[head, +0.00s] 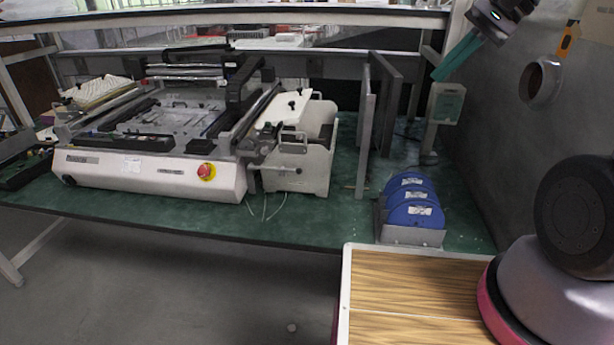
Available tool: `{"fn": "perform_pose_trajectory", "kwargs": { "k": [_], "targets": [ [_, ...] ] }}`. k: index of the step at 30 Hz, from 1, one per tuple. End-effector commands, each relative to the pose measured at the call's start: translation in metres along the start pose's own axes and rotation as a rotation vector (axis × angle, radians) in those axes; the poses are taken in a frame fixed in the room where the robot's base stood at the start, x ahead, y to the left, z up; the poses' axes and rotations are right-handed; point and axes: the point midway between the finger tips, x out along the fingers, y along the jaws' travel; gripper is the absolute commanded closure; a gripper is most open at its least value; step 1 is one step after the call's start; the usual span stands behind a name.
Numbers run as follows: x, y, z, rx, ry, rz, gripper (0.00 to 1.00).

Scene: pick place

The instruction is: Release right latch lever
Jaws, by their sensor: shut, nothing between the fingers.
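A white benchtop machine (150,178) stands at the left of the green bench, with a red stop knob (206,171) on its front. A white side unit (300,170) stands at its right, with a metal handle (293,148) on the near side. I cannot tell for sure which part is the right latch lever. My gripper (438,76) is at the upper right, its teal fingers pointing down and left. It is shut and empty, well to the right of the machine. Its tips appear just above a pale grey-green box on a post (447,103); contact is unclear.
Grey upright panels (366,130) stand between the side unit and my gripper. Blue discs (412,205) sit in a metal rack at the bench's front right. A wood-topped surface (415,285) lies in front. A dark wall (530,130) bounds the right. Bare bench shows around (the) rack.

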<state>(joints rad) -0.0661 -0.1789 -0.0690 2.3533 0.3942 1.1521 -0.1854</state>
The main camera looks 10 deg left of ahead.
Motion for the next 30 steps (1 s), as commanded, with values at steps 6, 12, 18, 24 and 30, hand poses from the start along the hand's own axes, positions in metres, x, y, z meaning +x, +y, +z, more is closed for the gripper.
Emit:
{"fn": "perform_pose_trajectory", "kwargs": {
  "k": [6, 12, 18, 24, 30],
  "targets": [
    [0.052, -0.018, -0.023, 0.159, -0.191, -0.054, 1.0],
    [0.102, -0.029, -0.047, 0.311, -0.329, -0.112, 1.0],
    [0.157, -0.033, -0.073, 0.467, -0.436, -0.172, 1.0],
    [0.218, -0.025, -0.102, 0.628, -0.506, -0.232, 1.0],
    [0.277, -0.006, -0.128, 0.776, -0.537, -0.29, 1.0]
  ]
}}
